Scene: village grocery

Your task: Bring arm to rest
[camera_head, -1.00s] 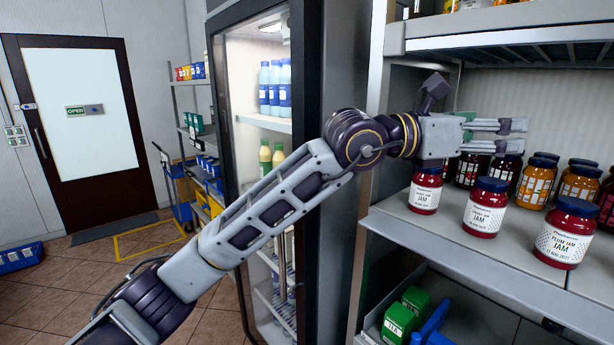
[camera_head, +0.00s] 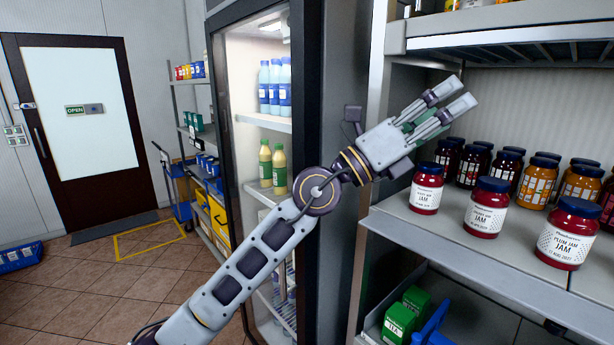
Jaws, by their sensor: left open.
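My left arm reaches up from the bottom of the view. Its gripper (camera_head: 452,103) is open and empty, with its fingers apart and pointing up to the right. It is in front of the shelf opening, above and left of the jam jars. The nearest jar, a red jam jar with a blue lid (camera_head: 426,188), stands just below the gripper, apart from it. My right gripper does not show.
More jam jars stand on the shelf, including a front one (camera_head: 486,207) and a plum jam jar (camera_head: 568,233). A fridge (camera_head: 308,90) with bottles stands left of the shelf (camera_head: 440,237). Green boxes (camera_head: 398,322) lie below. The floor (camera_head: 130,285) at left is mostly clear.

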